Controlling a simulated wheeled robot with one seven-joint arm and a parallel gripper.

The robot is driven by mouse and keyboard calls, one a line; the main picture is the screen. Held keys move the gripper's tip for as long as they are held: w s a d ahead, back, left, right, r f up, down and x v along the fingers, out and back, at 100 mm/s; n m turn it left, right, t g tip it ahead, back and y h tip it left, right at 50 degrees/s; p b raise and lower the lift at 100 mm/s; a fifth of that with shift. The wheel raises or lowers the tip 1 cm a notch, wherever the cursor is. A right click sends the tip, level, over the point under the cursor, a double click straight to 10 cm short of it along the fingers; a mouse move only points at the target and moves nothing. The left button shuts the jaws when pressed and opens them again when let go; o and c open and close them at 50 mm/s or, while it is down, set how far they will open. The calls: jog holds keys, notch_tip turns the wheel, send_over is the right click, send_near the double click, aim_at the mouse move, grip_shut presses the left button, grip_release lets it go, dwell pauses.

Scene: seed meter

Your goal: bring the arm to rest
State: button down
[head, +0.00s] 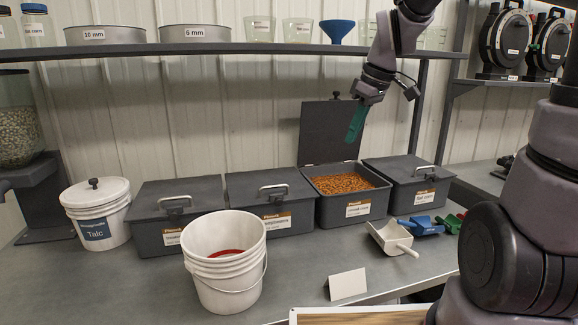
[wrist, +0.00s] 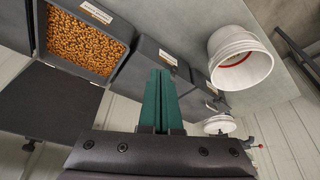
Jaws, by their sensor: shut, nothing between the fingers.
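My gripper (head: 356,124) hangs in the air above the row of grey bins in the head view, with its green fingers pointing down. In the wrist view the two fingers (wrist: 162,100) lie side by side, shut and empty. Below and beside them is the open bin (head: 327,206) full of orange-brown seed (head: 342,183), its lid (head: 329,132) standing up behind it. The open bin also shows at the upper left of the wrist view (wrist: 103,18). My gripper is apart from the bin and the lid.
A shelf (head: 250,48) with sieves, beakers and a blue funnel (head: 336,30) runs close behind my arm. Closed bins stand on both sides. A white bucket (head: 224,262), a talc tub (head: 97,212), scoops (head: 393,238) and a blank card (head: 347,285) stand on the bench.

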jog(key=s+d+r+m+t, duration=0.2)
jog(key=s+d+r+m, duration=0.2)
jog(key=s+m, duration=0.2)
jog(key=s+d+r+m+t, duration=0.2)
jog(key=s+d+r+m, duration=0.1)
jog(key=s+d+m, duration=0.2)
jog(key=s+m, duration=0.2)
jog(key=shift+d+r+m+h, duration=0.3)
jog(key=shift+r+m+h, duration=0.05)
jog(key=shift+m+h, duration=0.05)
jog(key=shift+w, duration=0.15)
